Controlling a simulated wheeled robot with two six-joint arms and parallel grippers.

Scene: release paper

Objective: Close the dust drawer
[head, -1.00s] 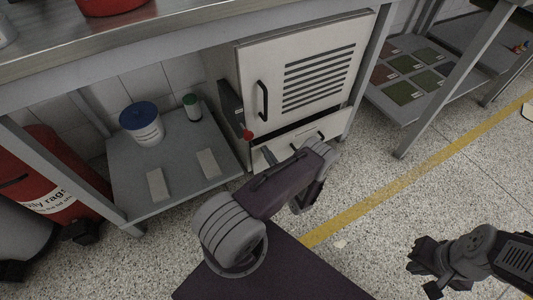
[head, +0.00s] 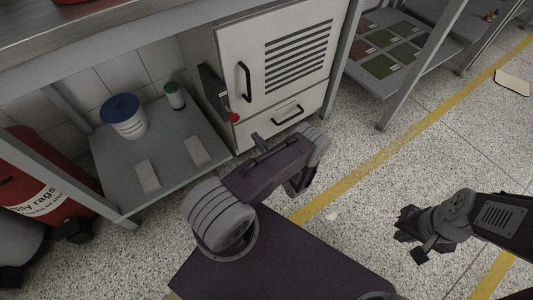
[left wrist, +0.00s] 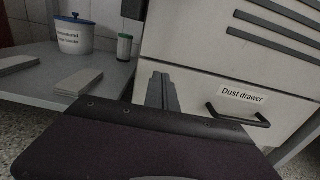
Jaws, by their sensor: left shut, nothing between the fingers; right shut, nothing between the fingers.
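The dust drawer (head: 262,126) is the low white front under the vented door of the white cabinet, with a dark bar handle. Its front looks flush with the cabinet, with only a thin seam above it. The left wrist view shows the drawer front (left wrist: 206,92) close up, with its "Dust drawer" label and handle. My left gripper (head: 259,141) is shut and empty, mostly hidden behind my forearm. In the left wrist view its fingertips (left wrist: 161,80) point at the drawer's left part; I cannot tell whether they touch. My right gripper (head: 408,232) is shut and empty over the floor.
The cabinet door (head: 290,60) above is shut. A low shelf (head: 172,160) to the left holds a blue-lidded tub (head: 126,120), a small green-capped container (head: 174,96) and two pale blocks. Table legs flank the cabinet. Speckled floor to the right is open.

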